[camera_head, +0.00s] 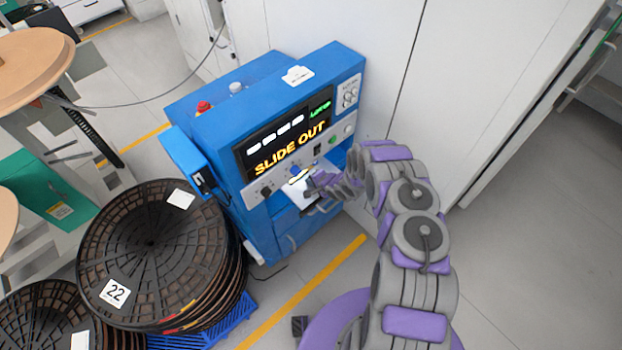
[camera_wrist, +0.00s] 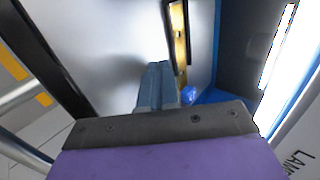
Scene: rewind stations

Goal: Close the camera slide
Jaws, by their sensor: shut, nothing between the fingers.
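The blue machine (camera_head: 223,125) stands against a white wall, and its display (camera_head: 290,142) reads "SLIDE OUT" in yellow. The camera slide (camera_head: 299,194) appears as a pale, brightly lit piece under the control panel, sticking out at the machine's front. My gripper (camera_head: 313,190) is at this slide and partly covers it. In the wrist view my gripper's fingers (camera_wrist: 157,72) are together and empty, close to a smooth grey plate (camera_wrist: 110,45) that seems to be part of the slide. I cannot tell whether they touch it. A yellow strip (camera_wrist: 180,45) and a blue knob (camera_wrist: 188,95) lie beside the fingers.
A stack of black reels (camera_head: 155,255) stands on a blue pallet (camera_head: 228,322) left of the machine. A round wooden top (camera_head: 30,62) is at the upper left. White cabinets (camera_head: 335,40) stand behind. The floor with the yellow line (camera_head: 305,290) before the machine is clear.

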